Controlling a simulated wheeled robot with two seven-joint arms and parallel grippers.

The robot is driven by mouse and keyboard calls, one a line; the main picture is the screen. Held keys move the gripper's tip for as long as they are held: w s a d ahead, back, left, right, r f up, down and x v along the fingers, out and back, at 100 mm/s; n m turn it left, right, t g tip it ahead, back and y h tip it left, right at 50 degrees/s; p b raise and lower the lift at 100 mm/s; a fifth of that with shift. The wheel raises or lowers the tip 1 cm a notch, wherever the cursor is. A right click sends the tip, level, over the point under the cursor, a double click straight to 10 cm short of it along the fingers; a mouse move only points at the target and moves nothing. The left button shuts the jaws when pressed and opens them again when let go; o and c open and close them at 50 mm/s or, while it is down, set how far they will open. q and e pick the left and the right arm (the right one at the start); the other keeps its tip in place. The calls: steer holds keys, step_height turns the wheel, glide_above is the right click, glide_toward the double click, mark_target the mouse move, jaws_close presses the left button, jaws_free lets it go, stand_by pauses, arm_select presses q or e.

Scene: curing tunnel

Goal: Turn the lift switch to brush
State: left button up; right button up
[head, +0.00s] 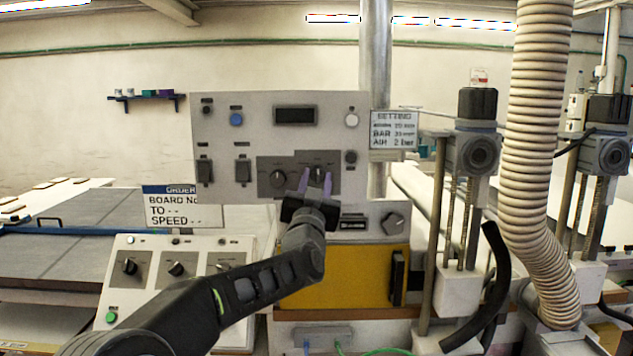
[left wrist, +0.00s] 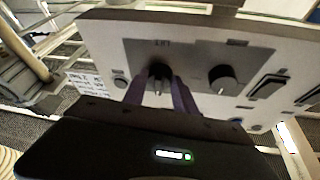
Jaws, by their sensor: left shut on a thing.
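The lift switch is a black rotary knob (head: 317,172) on a dark plate, right of a second similar knob (head: 277,178), on the grey upright control panel (head: 220,130). My left gripper (head: 316,181) reaches up to it from below, its purple fingers on either side of the knob. In the left wrist view the lift knob (left wrist: 160,74) sits between the fingers of my left gripper (left wrist: 161,90), which is shut on it. The small lettering around the knob is too blurred to read its setting. My right gripper is out of view.
A lower sloped console (head: 130,248) with several knobs stands left of my arm. A yellow cabinet (head: 345,278) is below the panel. A setting sign (head: 394,129) hangs at the panel's right edge; a ribbed hose (head: 541,150) hangs farther right.

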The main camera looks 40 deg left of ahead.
arm_select(q)
jaws_close()
steer(key=shift+w+d+f+n+g+y+b, duration=0.15)
steer(key=shift+n+y+b, duration=0.3)
steer(key=shift+n, duration=0.25)
steer(key=shift+s+n+g+y+b, duration=0.15)
steer(key=shift+n+y+b, duration=0.25)
steer(key=shift+n, duration=0.3)
steer(key=n, duration=0.1)
steer(key=n+g+y+b, duration=0.1)
steer(key=n, duration=0.1)
steer(key=shift+w+d+n+y, duration=0.1)
steer(key=shift+w+n+y, duration=0.05)
steer(key=shift+n+y, duration=0.15)
steer(key=n+g, duration=0.1)
steer(key=n, duration=0.1)
steer(key=n+y+b, duration=0.1)
steer(key=n, duration=0.1)
steer(key=shift+w+d+g+y, duration=0.1)
steer(key=shift+g+y, duration=0.15)
steer(key=shift+g, duration=0.15)
steer(key=shift+r+n+g+y, duration=0.1)
steer(key=shift+n+g+y, duration=0.4)
steer(key=shift+n, duration=0.95)
steer(key=shift+r+n+g+y, duration=0.15)
steer(key=shift+n+g, duration=0.55)
steer(key=shift+n, duration=0.75)
steer(key=shift+g, duration=0.3)
